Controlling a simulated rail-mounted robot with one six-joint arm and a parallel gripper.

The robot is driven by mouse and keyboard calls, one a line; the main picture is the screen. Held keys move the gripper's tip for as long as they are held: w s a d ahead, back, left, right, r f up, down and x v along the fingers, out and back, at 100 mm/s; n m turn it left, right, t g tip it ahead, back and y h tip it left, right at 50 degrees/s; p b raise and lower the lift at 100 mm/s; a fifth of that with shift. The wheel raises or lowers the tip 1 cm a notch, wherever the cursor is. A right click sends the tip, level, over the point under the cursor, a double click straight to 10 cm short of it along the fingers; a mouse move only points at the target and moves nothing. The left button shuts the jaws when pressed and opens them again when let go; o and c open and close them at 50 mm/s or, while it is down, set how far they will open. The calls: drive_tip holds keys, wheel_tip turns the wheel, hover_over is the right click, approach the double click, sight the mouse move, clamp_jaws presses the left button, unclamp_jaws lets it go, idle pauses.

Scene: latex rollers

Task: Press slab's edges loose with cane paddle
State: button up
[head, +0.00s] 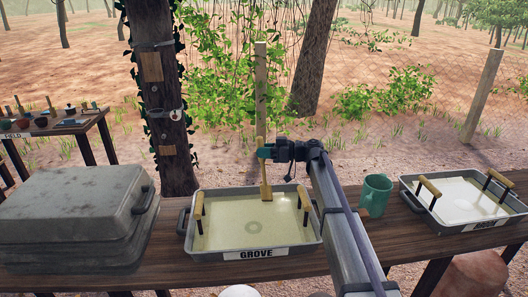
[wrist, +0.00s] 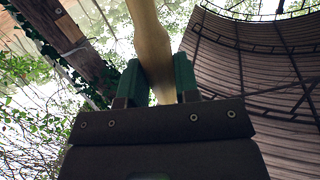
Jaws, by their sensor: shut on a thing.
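The grey tray labelled GROVE (head: 182,230) stands on the wooden bench and holds a pale, flat slab (head: 235,232) with a round mark at its middle. The cane paddle (head: 265,190) is held upright, with its lower end at or just above the slab's far part. I cannot tell whether it touches. My gripper (head: 266,153) is shut on the paddle. In the wrist view the green fingers of my gripper (wrist: 158,82) close on both sides of the yellowish paddle (wrist: 150,40).
A large grey lidded box (head: 75,212) fills the bench's left. A post (head: 260,90) rises behind.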

drive_tip(key=shift+f+b, duration=0.65)
drive_tip(key=shift+b, duration=0.05)
idle(0.8)
wheel_tip(320, 180, up, 10)
drive_tip(key=p, duration=1)
drive_tip(key=shift+r, duration=0.2)
drive_tip(key=shift+f, duration=0.2)
idle(0.6)
